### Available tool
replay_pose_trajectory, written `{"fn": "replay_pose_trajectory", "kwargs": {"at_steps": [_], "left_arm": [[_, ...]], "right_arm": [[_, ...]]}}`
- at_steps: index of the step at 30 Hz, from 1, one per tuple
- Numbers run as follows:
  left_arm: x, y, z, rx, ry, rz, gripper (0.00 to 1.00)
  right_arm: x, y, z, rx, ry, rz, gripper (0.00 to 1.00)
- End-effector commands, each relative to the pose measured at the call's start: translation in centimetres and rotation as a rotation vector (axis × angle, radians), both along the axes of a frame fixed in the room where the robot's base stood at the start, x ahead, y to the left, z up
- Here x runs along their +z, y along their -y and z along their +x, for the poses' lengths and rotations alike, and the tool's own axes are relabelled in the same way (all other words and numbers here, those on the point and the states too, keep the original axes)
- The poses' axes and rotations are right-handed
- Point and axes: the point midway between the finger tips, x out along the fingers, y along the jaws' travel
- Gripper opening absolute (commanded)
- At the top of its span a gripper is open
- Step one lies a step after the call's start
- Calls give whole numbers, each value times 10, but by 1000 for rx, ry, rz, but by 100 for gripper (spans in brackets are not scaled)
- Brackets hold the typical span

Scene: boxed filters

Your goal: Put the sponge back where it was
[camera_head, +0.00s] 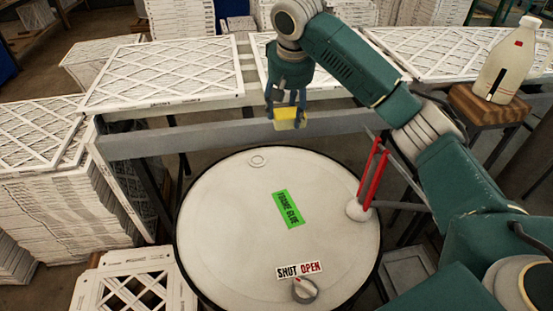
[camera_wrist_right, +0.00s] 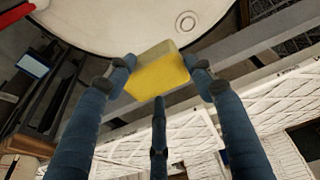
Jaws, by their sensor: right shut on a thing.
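The yellow sponge (camera_head: 287,120) is held in my right gripper (camera_head: 287,108), in front of the grey rail behind the drum in the head view. In the right wrist view the sponge (camera_wrist_right: 158,74) sits between the blue fingers of the gripper (camera_wrist_right: 160,82), which are shut on its sides. It is in the air, apart from the drum top. My left gripper is in neither view.
A round white drum (camera_head: 240,225) with a green glue label and a shut/open knob (camera_head: 304,290) stands below. Red handles (camera_head: 374,175) rise at its right edge. Boxed filters (camera_head: 165,72) lie behind. A white bottle (camera_head: 502,62) stands on a wooden block (camera_head: 488,104) at the right.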

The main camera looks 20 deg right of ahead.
Motion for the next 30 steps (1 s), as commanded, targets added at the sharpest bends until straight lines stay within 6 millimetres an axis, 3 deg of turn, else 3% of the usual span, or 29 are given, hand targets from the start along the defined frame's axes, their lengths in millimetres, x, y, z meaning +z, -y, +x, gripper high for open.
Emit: {"fn": "replay_pose_trajectory", "kwargs": {"at_steps": [5, 10, 14, 19, 25, 30], "left_arm": [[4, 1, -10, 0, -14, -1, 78], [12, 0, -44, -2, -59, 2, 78], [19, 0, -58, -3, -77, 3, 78], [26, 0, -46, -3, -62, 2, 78], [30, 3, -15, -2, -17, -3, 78], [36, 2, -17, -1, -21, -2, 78]], "right_arm": [[-19, 1, -1, -1, -5, -2, 28], [-63, 1, -3, 0, -6, -3, 28], [-97, 1, -3, -1, -5, -2, 28], [-136, 1, -3, -1, -3, -2, 28], [-157, 0, -2, -1, 0, 0, 28], [-180, 0, -4, -1, -2, -1, 28]]}}
